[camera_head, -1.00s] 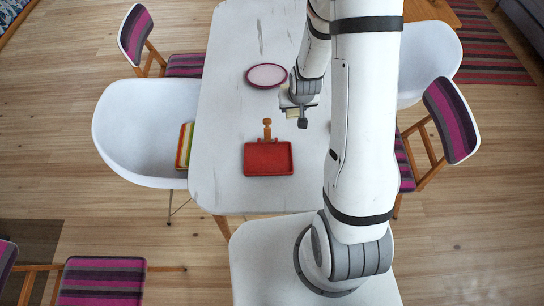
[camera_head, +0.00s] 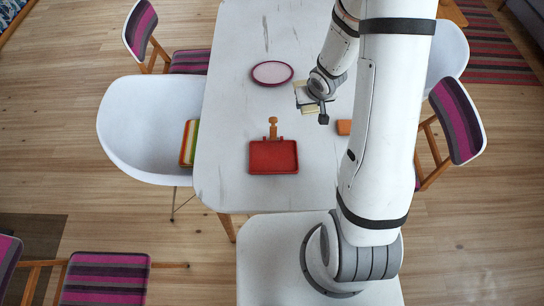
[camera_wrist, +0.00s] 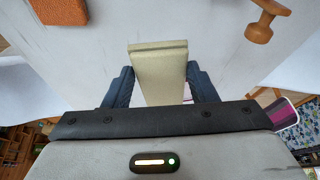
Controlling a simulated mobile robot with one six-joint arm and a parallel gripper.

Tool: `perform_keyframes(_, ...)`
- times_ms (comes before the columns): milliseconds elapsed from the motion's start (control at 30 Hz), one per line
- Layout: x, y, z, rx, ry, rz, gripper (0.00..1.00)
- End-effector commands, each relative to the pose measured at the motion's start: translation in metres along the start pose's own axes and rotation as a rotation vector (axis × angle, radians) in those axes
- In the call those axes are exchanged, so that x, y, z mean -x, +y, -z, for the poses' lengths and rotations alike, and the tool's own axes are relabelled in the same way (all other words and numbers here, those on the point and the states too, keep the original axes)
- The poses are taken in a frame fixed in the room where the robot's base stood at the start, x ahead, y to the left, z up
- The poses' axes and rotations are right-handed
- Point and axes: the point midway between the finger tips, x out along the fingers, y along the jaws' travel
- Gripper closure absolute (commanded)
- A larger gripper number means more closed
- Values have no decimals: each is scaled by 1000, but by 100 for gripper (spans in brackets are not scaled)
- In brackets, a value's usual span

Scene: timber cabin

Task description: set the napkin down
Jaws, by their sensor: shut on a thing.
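The napkin, a pale yellow folded piece, shows in the wrist view (camera_wrist: 159,75) between the two dark fingers of my gripper (camera_wrist: 161,88). The fingers press on its left and right sides. In the head view my gripper (camera_head: 317,101) is over the white table (camera_head: 225,130), right of the round plate and up and right of the red tray. The napkin shows only as a small pale edge (camera_head: 309,109) there. I cannot tell exactly how high it is above the tabletop.
The left part of the table is bare.

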Motion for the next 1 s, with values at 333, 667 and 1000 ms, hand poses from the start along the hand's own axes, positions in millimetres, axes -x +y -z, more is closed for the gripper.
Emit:
perform_keyframes(333, 7, -12, 8, 190, 0, 79, 74)
perform_keyframes(667, 28, -54, 4, 662, -1, 276, 74)
perform_keyframes(1000, 60, -85, -60, 1247, -1, 519, 74)
